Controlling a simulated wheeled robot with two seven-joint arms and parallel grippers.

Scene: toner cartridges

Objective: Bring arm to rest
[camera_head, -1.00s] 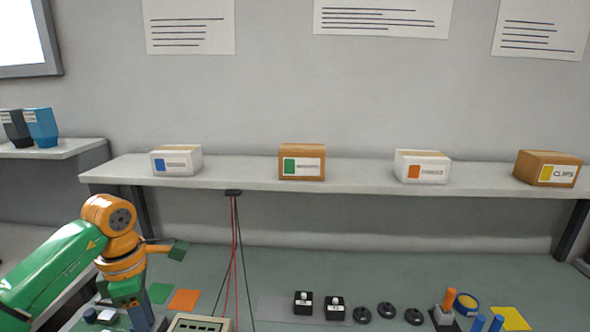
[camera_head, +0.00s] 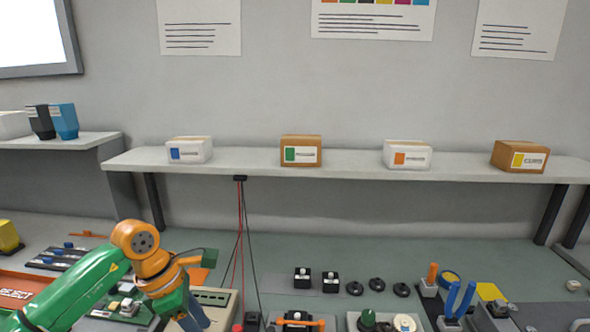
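My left arm (camera_head: 75,290) comes in from the lower left, with a green forearm and an orange wrist (camera_head: 150,262). The wrist bends down, and a blue-grey part below it runs toward the bottom edge. The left gripper's fingers are beyond the bottom edge, so I cannot see whether they hold anything. My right arm and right gripper are out of view. A black cartridge-like container (camera_head: 41,122) and a blue one (camera_head: 64,121) stand on the left shelf, away from the arm.
A long shelf (camera_head: 350,170) carries several small labelled boxes. The bench (camera_head: 400,250) below holds black knobs, a beige box (camera_head: 215,300) beside my wrist, a blue-handled tool (camera_head: 456,303) and a red tray marked REJECT (camera_head: 18,285). Cables (camera_head: 241,225) hang behind the wrist.

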